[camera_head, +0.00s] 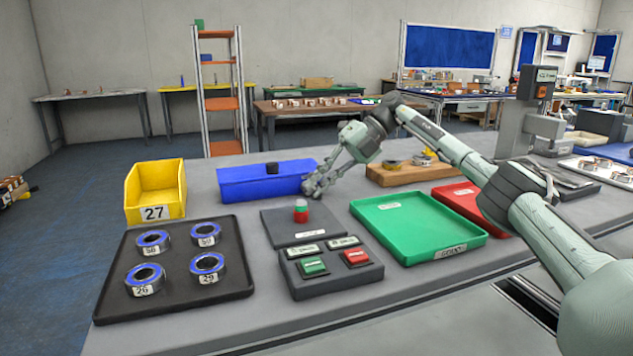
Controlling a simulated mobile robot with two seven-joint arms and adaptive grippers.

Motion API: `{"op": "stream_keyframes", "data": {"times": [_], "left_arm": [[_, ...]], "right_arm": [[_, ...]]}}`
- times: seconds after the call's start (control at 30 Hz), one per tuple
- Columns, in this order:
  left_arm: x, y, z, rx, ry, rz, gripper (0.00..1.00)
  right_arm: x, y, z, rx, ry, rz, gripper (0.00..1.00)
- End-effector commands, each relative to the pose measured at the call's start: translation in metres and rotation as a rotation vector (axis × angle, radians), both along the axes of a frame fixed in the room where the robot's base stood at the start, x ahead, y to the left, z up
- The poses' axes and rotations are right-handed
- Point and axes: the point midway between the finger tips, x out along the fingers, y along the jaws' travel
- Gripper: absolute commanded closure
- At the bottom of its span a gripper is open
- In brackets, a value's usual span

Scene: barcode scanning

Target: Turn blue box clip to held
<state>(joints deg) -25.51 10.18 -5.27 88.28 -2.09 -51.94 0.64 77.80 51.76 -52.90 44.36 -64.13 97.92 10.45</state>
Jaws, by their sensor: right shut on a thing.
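The blue box (255,182) sits on the grey table at the back, behind the dark button panels. It has a small black knob-like part (272,168) on its top. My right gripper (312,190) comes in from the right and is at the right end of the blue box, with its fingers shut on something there. The fingers cover that end, so the clip and its position cannot be made out. My left gripper is not in view.
A yellow bin marked 27 (155,190) stands left of the box. A black tray (192,312) holds several numbered rings. A button panel (330,277), a green tray (436,252), a red tray (447,194) and a wooden block (408,175) surround the gripper's area.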

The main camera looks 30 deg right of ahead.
Motion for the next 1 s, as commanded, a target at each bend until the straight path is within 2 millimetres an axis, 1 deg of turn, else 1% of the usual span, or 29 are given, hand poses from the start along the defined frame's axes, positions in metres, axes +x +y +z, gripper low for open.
{"op": "stream_keyframes", "data": {"times": [0.2,0.23,0.4,0.6,0.77,0.87,1.0], "left_arm": [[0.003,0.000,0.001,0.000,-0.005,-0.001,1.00],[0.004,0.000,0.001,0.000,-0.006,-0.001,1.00],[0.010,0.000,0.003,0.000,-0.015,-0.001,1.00],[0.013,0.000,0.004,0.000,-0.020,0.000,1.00],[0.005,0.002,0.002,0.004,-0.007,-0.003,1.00],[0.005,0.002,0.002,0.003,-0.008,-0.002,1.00],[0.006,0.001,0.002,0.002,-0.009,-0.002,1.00]], "right_arm": [[0.000,0.000,0.000,-0.001,-0.001,0.000,1.00],[0.000,0.000,0.000,-0.001,-0.001,0.000,0.89],[0.000,0.000,0.000,-0.002,0.000,-0.001,0.69],[0.000,0.000,0.000,-0.003,0.001,0.000,0.69],[0.000,-0.003,0.002,-0.003,0.000,-0.002,0.69],[-0.001,-0.010,0.008,-0.003,0.000,-0.003,0.69],[-0.005,-0.025,0.023,-0.001,-0.003,-0.004,0.69]]}}
